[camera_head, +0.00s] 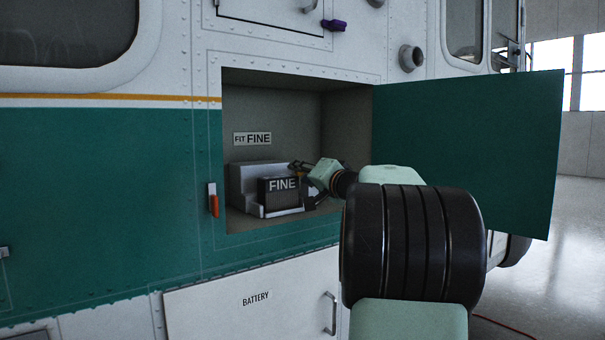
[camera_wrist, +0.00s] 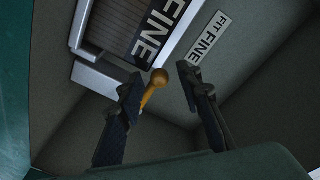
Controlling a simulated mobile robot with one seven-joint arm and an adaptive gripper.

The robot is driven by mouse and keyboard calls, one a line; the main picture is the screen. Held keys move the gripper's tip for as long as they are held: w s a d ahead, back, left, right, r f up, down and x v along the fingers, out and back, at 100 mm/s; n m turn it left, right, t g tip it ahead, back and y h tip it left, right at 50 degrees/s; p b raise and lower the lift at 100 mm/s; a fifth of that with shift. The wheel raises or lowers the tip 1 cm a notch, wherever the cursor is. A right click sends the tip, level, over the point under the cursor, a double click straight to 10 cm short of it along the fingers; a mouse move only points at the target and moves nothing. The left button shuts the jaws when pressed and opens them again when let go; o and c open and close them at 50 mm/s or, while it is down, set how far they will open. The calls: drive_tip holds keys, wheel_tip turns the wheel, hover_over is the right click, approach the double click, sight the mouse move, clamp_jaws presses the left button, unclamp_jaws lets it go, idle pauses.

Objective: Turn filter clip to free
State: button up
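The filter clip (camera_wrist: 158,78) shows in the wrist view as a yellow-brown lever with a round knob. The black filter marked FINE (camera_head: 279,193) sits in a pale housing (camera_head: 246,176) inside the open bay; in the wrist view the filter (camera_wrist: 128,22) is at the top. My gripper (camera_head: 303,184) is inside the bay at the filter's right side. In the wrist view my gripper (camera_wrist: 160,84) is open, with the clip's knob between its fingers, nearer the left one. I cannot tell whether a finger touches it. The clip is not discernible in the head view.
A FIT FINE label (camera_head: 252,139) is on the bay's back wall. The green door (camera_head: 470,150) stands open to the right. A red-handled latch (camera_head: 213,200) is on the left edge. The battery panel (camera_head: 250,300) is below. The bay walls surround my gripper closely.

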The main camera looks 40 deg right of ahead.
drive_tip(key=shift+c, duration=0.5)
drive_tip(key=shift+s+r, duration=0.1)
clamp_jaws()
drive_tip(key=shift+a+r, duration=0.1)
